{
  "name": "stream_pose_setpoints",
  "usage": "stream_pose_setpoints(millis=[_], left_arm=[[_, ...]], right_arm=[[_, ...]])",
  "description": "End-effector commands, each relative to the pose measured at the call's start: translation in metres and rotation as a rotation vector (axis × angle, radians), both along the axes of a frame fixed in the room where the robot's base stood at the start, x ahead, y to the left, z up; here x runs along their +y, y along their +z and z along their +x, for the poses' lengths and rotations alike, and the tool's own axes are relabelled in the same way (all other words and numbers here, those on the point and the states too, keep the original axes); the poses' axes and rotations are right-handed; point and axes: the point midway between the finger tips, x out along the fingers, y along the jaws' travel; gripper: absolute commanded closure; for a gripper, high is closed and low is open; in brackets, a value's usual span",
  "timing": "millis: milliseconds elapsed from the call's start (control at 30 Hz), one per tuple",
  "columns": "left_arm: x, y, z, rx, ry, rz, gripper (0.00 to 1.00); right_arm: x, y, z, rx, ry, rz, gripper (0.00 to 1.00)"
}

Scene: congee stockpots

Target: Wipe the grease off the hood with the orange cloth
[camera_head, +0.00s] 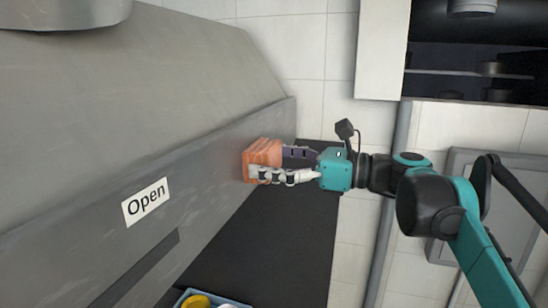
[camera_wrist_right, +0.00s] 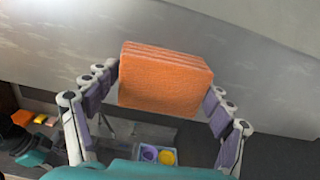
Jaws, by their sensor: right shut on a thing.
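The hood (camera_head: 130,100) is a large grey metal body filling the left of the head view. It has a flat front band with a white "Open" label (camera_head: 146,201). My right gripper (camera_head: 278,164) is shut on the folded orange cloth (camera_head: 262,152), which lies up against the far part of that band. In the wrist view the cloth (camera_wrist_right: 166,80) sits between both fingertips, in front of the hood's grey surface (camera_wrist_right: 235,40). I cannot tell whether it presses on the metal. Faint pale smudges show on the hood; I cannot tell if they are grease. My left gripper is out of view.
A tray with yellow and white items (camera_head: 205,301) stands low at the bottom of the head view; the wrist view shows yellow and purple bowls (camera_wrist_right: 157,155) below the cloth. A dark shelf (camera_head: 480,70) is at upper right. White tiles line the wall (camera_head: 290,45).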

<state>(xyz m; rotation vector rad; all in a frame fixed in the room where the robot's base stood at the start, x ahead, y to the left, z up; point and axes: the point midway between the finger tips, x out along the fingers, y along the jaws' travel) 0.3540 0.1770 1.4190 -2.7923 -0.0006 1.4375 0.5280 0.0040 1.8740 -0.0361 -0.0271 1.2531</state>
Motion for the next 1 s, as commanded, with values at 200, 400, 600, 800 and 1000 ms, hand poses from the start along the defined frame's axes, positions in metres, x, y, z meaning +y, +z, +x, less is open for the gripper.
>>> stream_pose_setpoints(millis=[200,400,600,800,1000], left_arm=[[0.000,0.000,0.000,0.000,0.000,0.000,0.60],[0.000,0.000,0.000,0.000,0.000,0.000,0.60],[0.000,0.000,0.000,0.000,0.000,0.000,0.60],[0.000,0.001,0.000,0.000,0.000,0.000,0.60],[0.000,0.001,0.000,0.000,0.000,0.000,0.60]], right_arm=[[0.004,0.000,-0.011,0.000,0.001,0.000,0.42],[0.006,0.000,-0.017,0.000,0.001,0.000,0.42],[0.011,0.000,-0.035,0.000,0.000,0.000,0.42],[0.015,0.000,-0.046,0.000,0.000,0.000,0.42],[0.015,0.000,-0.045,0.000,0.000,0.000,0.42]])
